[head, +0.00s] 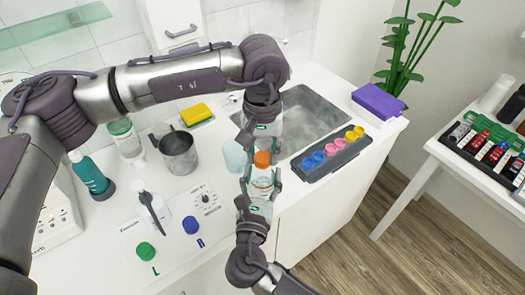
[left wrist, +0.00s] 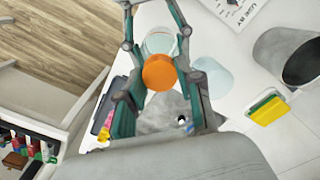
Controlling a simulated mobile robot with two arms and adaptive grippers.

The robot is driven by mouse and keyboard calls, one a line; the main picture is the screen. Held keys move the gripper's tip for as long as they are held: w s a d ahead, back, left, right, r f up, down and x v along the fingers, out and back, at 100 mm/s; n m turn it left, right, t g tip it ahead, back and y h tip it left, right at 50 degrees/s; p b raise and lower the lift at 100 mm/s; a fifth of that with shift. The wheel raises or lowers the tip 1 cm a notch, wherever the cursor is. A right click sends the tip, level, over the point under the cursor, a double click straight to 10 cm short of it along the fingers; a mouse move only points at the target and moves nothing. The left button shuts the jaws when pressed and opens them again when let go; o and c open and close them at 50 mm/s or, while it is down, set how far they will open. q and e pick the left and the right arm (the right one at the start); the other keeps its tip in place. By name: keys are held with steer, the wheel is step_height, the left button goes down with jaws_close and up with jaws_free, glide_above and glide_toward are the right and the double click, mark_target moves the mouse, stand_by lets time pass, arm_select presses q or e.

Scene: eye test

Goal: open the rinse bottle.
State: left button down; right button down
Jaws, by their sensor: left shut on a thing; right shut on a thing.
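The rinse bottle (head: 262,188) is a clear upright bottle near the counter's front edge, and it also shows in the left wrist view (left wrist: 160,42). Its orange cap (head: 262,159) is at the bottle's top, and in the left wrist view the cap (left wrist: 159,73) lies between my left fingers. My left gripper (head: 262,150) comes from above and is shut on the cap. My right gripper (head: 260,190) comes from the front and is shut on the bottle's body, one finger on each side. I cannot tell whether the cap is still seated on the neck.
A clear cup (head: 235,156) stands close left of the bottle, with a metal mug (head: 178,155) beyond it. A grey tray of coloured cups (head: 310,173) is to the right, before the sink (head: 318,108). A yellow sponge (head: 196,114) lies behind.

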arm_select(q)
steer(key=n, duration=1.5)
steer(key=shift+n, duration=0.4)
steer(key=n, duration=0.4)
steer(key=shift+n, duration=0.4)
steer(key=n, duration=0.2)
steer(key=shift+n, duration=0.4)
steer(key=n, duration=0.4)
steer(key=shift+n, duration=0.4)
steer(key=n, duration=0.5)
steer(key=shift+r, duration=0.1)
steer(key=n, duration=1.5)
steer(key=shift+n, duration=0.4)
steer(key=shift+r, duration=0.25)
